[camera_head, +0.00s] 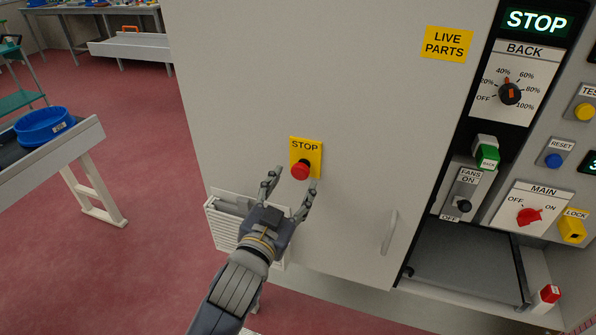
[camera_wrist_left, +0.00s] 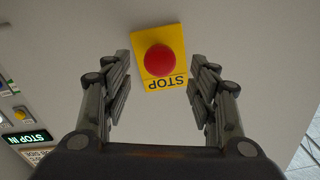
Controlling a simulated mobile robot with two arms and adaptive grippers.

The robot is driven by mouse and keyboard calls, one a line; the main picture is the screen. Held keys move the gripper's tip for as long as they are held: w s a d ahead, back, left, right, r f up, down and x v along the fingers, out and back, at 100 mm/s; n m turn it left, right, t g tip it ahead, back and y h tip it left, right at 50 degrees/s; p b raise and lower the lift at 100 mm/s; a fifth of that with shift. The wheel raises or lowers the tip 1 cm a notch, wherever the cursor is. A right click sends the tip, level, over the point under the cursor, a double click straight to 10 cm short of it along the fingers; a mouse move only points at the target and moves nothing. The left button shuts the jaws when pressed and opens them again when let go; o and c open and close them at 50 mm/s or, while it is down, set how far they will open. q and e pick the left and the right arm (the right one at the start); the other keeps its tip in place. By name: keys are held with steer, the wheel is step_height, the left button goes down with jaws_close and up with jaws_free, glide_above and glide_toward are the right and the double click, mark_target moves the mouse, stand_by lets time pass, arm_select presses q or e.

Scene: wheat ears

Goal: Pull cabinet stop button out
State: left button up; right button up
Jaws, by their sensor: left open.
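The red stop button (camera_head: 300,170) sits on a yellow STOP plate (camera_head: 314,150) on the pale cabinet door (camera_head: 340,90). In the left wrist view the red button (camera_wrist_left: 160,60) is ahead between the fingers, on its yellow plate (camera_wrist_left: 173,84). My left gripper (camera_head: 291,186) is open, one finger on each side and just below the button in the head view. I see no finger touching the button. My right gripper is in neither view.
A door handle (camera_head: 389,232) is right of my left gripper. A control panel with a BACK dial (camera_head: 510,93), a MAIN switch (camera_head: 529,215) and a lit STOP display (camera_head: 536,22) stands at the right. A blue bowl (camera_head: 44,126) is at the left. Red floor is clear between.

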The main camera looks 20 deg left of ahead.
mark_target(299, 174)
arm_select(q)
steer(key=shift+w+d+p, duration=0.1)
steer(key=shift+w+p, duration=0.25)
steer(key=shift+w, duration=1.95)
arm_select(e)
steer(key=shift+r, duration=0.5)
arm_select(q)
jaws_close()
steer(key=shift+s+f+p, duration=0.1)
steer(key=shift+s+p, duration=0.35)
steer(key=shift+s, duration=0.65)
steer(key=shift+c, duration=0.6)
jaws_free()
steer(key=shift+w, duration=0.1)
steer(key=shift+o, duration=0.6)
steer(key=shift+w, duration=0.1)
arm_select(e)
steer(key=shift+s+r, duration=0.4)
